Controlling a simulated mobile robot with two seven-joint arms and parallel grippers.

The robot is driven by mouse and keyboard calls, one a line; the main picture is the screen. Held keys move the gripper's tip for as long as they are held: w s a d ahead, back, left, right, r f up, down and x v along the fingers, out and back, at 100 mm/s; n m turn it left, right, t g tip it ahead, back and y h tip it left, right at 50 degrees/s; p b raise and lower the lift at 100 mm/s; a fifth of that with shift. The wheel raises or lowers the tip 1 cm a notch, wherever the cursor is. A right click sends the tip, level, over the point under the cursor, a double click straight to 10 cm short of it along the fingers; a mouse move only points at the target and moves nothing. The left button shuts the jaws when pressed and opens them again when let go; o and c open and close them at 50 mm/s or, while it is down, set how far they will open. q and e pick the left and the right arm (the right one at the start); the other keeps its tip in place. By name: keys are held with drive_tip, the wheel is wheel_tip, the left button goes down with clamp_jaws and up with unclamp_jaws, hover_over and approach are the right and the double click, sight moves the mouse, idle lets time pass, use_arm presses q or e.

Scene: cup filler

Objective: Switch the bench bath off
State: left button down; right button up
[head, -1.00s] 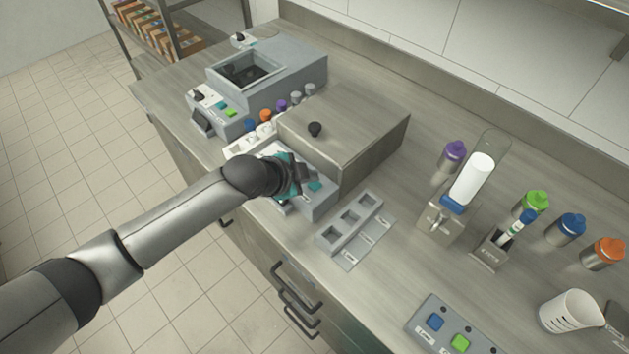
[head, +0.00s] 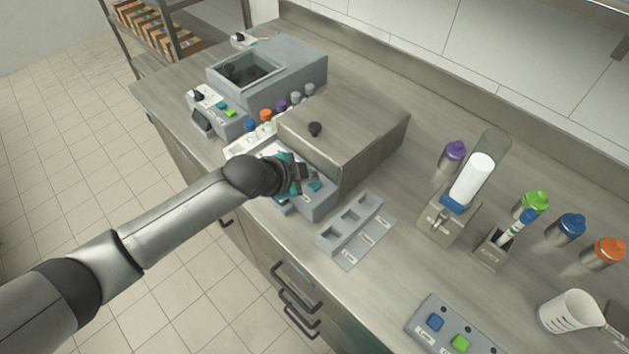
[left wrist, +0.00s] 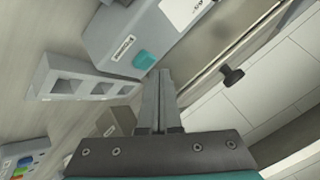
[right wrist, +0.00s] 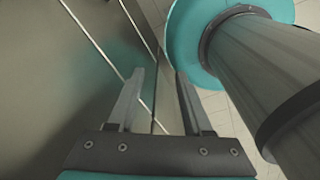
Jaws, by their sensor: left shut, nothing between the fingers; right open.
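A grey lidded unit (head: 345,128) with a black knob stands on the bench. Its sloping front panel (head: 320,205) carries a teal button (head: 315,186), which also shows in the left wrist view (left wrist: 144,60). I cannot read the labels to confirm this is the bench bath. My left gripper (head: 302,178) is shut and empty over this panel, close to the teal button. In the left wrist view its fingertips (left wrist: 164,74) appear just beside the button; contact cannot be told. The arm hides part of the panel. My right gripper (right wrist: 160,82) is open and empty, facing a cabinet front.
A second grey unit (head: 300,68) with an open basin and teal and green buttons stands behind left. A grey holder with square recesses (head: 352,226) lies right of the panel. Bottles, a dispenser (head: 446,215), a beaker (head: 567,313) and a button box (head: 425,340) stand to the right.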

sight(310, 187)
use_arm(q)
drive_tip(key=shift+f, duration=0.1)
drive_tip(key=shift+f, duration=0.6)
idle(0.6)
drive_tip(key=shift+r+p, duration=0.65)
wheel_tip(310, 187, up, 6)
drive_tip(key=p, duration=0.6)
idle(1.2)
